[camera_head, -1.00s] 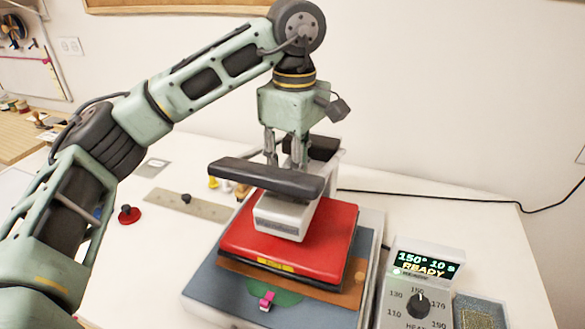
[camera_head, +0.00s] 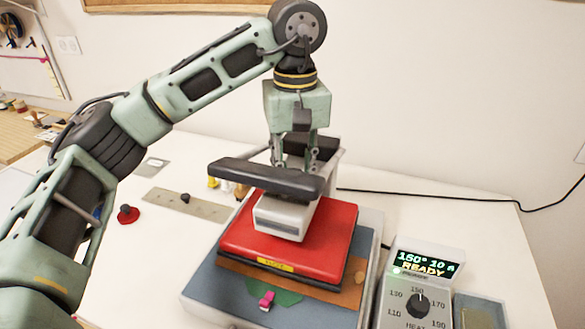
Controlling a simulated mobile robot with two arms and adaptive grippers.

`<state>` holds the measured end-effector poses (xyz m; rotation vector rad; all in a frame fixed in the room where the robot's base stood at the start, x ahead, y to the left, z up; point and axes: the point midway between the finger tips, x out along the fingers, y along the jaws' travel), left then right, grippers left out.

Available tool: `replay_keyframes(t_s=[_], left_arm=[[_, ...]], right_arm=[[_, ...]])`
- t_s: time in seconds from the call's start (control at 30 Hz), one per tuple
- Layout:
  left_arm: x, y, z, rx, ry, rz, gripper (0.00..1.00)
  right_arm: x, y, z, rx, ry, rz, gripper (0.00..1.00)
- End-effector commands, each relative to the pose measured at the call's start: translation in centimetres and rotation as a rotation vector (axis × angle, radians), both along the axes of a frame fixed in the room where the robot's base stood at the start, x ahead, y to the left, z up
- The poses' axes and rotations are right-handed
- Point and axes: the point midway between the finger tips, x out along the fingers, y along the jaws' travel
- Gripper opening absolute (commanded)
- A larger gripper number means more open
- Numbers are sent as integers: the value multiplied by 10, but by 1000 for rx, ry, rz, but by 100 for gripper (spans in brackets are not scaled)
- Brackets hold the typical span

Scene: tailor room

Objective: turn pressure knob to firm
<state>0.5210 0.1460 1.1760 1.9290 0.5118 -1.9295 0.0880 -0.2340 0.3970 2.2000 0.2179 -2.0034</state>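The heat press has a red upper plate (camera_head: 300,238), a grey-white top block (camera_head: 284,216) and a black handle bar (camera_head: 262,178). My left gripper (camera_head: 294,158) points down from above, just behind the handle bar. Its two fingers stand apart, but the fingertips are hidden behind the bar. I cannot see a pressure knob there or tell whether the fingers touch one. A black dial (camera_head: 418,304) marked with numbers and HEAT is on the control box at the right. My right gripper is not in view.
The control box display (camera_head: 424,264) reads READY. Brown and green material with a pink clip (camera_head: 267,300) lies under the red plate. A ruler-like strip (camera_head: 188,204) and a red disc (camera_head: 127,215) lie at the left. A cable (camera_head: 430,197) crosses the back.

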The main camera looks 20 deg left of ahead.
Motion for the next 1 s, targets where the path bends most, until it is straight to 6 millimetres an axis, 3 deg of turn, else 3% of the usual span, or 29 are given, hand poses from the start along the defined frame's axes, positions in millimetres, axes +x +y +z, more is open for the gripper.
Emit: replay_keyframes(t_s=[0.6,0.63,0.77,1.0], left_arm=[[2,-3,5,-10,-16,-46,3],[2,-3,5,-10,-16,-46,30],[2,-3,4,-8,-14,-45,41],[1,-2,2,-5,-7,-45,42]], right_arm=[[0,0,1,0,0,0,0],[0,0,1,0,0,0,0],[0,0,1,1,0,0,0],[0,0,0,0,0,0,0]])
